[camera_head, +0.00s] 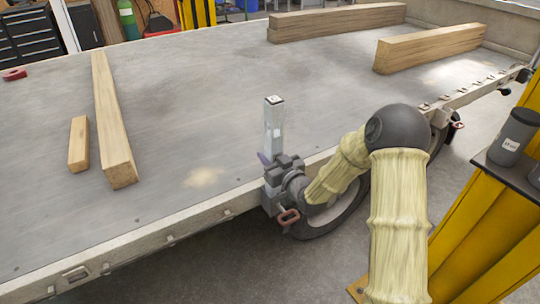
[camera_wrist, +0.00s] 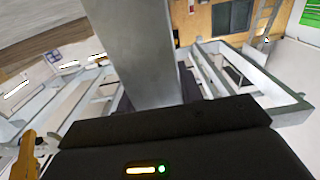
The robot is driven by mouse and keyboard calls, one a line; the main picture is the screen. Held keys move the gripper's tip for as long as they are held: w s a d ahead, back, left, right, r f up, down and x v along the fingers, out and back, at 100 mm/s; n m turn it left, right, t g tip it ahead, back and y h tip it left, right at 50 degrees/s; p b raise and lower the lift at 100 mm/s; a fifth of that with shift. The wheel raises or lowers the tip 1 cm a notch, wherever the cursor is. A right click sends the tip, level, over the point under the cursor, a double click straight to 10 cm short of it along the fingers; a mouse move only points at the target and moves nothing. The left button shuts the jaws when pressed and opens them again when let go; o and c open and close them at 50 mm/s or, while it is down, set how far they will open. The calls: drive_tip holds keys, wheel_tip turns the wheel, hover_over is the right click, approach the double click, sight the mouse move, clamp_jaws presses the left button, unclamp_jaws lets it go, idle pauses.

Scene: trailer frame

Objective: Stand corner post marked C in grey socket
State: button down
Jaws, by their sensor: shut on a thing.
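A light grey metal post (camera_head: 273,122) stands about upright at the near edge of the trailer bed. Its top carries a small pale label with a dark mark too small to read. My gripper (camera_head: 277,168) is shut around the post's lower part. In the wrist view the post (camera_wrist: 135,50) rises straight out from between the dark jaws (camera_wrist: 160,105). A grey bracket-like piece (camera_head: 268,203) shows at the bed edge just below my gripper; it may be the socket. The post's foot is hidden by my gripper, so I cannot tell whether it is inside.
The grey trailer bed (camera_head: 200,130) holds a long beam (camera_head: 110,120), a short block (camera_head: 78,143) and more beams (camera_head: 335,20) at the back. A red-handled latch (camera_head: 288,217) hangs by the edge near my gripper. A grey cup (camera_head: 512,137) stands on a shelf at right.

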drive_tip(key=shift+f+b, duration=0.6)
drive_tip(key=shift+f, duration=0.15)
drive_tip(key=c, duration=0.9)
unclamp_jaws()
drive_tip(key=shift+o, duration=0.3)
drive_tip(key=shift+f, duration=0.1)
drive_tip(key=shift+s, duration=0.1)
drive_tip(key=p+v, duration=0.5)
drive_tip(key=v, duration=1)
drive_tip(key=shift+d+r+p, duration=0.3)
drive_tip(key=shift+d+p, duration=0.05)
